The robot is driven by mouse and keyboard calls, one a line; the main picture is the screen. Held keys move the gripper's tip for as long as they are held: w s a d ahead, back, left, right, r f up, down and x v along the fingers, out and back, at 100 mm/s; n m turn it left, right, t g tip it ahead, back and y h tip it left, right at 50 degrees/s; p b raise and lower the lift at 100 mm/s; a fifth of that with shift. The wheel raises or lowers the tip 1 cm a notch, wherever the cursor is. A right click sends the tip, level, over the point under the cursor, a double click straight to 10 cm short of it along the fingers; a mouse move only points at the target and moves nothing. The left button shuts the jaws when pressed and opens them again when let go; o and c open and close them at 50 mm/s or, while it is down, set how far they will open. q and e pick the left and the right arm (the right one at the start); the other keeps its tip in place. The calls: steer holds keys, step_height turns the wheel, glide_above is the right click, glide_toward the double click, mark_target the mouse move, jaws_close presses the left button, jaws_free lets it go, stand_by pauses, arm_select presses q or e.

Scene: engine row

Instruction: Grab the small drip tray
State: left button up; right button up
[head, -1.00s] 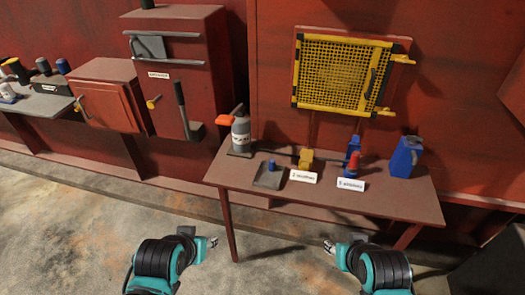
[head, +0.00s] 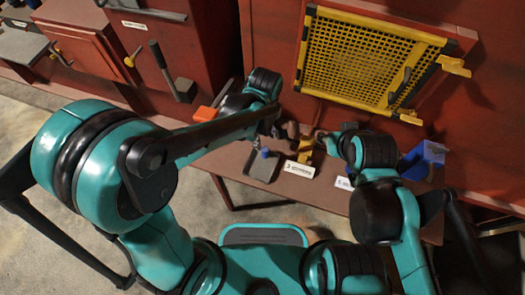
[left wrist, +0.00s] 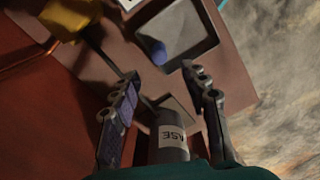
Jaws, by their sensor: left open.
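A larger dark, shallow tray (head: 261,171) with a blue-topped item (head: 265,153) on it lies on the table's left part; the tray also shows in the left wrist view (left wrist: 187,27). A smaller grey square tray (left wrist: 181,113) shows beside the grey bottle (left wrist: 173,138), whose label ends in "ASE". My left gripper (head: 280,130) is above the table's left end. In the left wrist view its fingers (left wrist: 160,105) are open, with the bottle between them; contact cannot be told. My right gripper (head: 324,142) is over the table's back middle, its jaws unclear.
A yellow item (head: 305,149) stands behind a white label (head: 299,169). A blue container (head: 424,160) stands on the table's right. A yellow mesh panel (head: 370,60) hangs behind, and red cabinets stand at left. My arms hide much of the table.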

mark_target(265, 148)
arm_select(q)
step_height(265, 148, down, 3)
steer(key=shift+s+r+b, duration=0.1)
steer(key=shift+b, duration=0.5)
step_height(265, 148, down, 5)
steer(key=shift+d+r+b, duration=0.1)
steer(key=shift+r+b, duration=0.05)
steer(key=shift+b, duration=0.95)
steer(key=shift+r, duration=0.1)
steer(key=shift+c, duration=0.9)
jaws_close()
